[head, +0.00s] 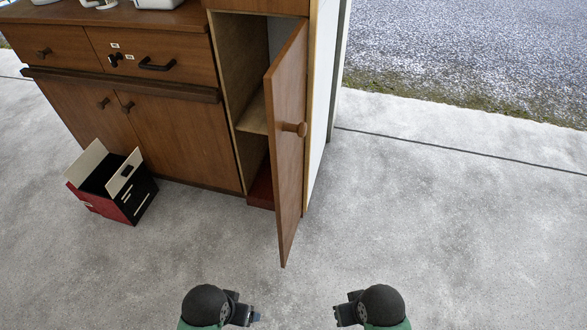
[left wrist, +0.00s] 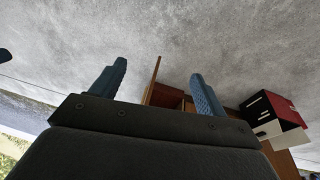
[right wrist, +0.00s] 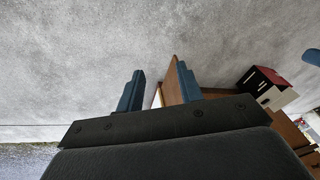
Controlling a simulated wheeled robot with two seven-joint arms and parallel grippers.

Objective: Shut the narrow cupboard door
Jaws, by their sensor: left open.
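The narrow cupboard door (head: 288,135) is brown wood with a round knob (head: 295,129) on its outer face. It stands wide open, swung out toward me from the right side of the narrow cupboard (head: 243,85). The door's edge also shows in the left wrist view (left wrist: 152,80) and the right wrist view (right wrist: 170,88). My left gripper (head: 252,316) is open and empty, low in the head view, left of the door's bottom corner. My right gripper (head: 340,312) is open and empty to the right of that corner. Neither appears to touch the door.
A red and black box (head: 132,208) with raised cream flaps stands on the floor at left, before the wide cabinet (head: 180,130) with drawers and shut doors. A shelf (head: 253,114) shows inside the narrow cupboard. The concrete floor (head: 450,230) at right is clear. Gravel lies beyond.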

